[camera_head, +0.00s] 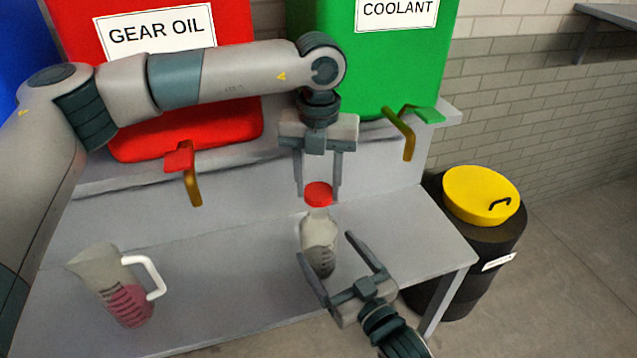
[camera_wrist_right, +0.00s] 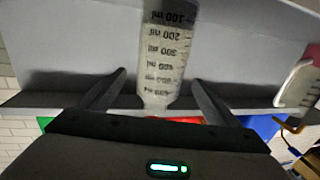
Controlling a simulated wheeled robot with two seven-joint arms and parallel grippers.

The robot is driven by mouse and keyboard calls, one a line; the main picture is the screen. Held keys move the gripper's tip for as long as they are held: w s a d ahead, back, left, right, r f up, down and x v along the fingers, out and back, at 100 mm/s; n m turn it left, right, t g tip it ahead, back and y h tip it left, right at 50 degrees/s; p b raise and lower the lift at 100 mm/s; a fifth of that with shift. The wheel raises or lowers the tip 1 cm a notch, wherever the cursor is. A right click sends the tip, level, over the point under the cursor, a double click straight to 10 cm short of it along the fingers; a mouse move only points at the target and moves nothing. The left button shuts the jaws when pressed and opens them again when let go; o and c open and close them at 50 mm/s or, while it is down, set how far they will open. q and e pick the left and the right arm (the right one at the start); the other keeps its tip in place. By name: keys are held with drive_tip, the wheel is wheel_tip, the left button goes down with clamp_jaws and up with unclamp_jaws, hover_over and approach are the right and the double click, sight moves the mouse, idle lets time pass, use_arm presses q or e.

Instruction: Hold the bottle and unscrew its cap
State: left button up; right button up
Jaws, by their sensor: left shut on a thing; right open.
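The clear bottle (camera_head: 318,240) with dark contents and volume marks stands upright on the grey bench. Its red cap (camera_head: 318,194) sits at the top of the neck. My left gripper (camera_head: 319,192) points down from above and is shut on the cap, one finger on each side. My right gripper (camera_head: 325,247) is open at the bottle's near side, with its fingers to either side of the body. In the right wrist view the bottle (camera_wrist_right: 166,60) appears upside down between the spread fingers (camera_wrist_right: 160,76), with gaps on both sides. The cap is not visible there.
A measuring jug (camera_head: 112,285) with reddish liquid stands on the bench (camera_head: 225,290) at left. Red gear oil (camera_head: 190,100) and green coolant (camera_head: 370,60) containers with taps stand behind. A black drum with a yellow lid (camera_head: 480,195) stands right of the bench.

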use_arm(q)
drive_tip(key=shift+f+b, duration=0.6)
drive_tip(key=shift+f, duration=0.1)
use_arm(e)
drive_tip(key=v, duration=0.7)
drive_tip(key=shift+s, duration=0.2)
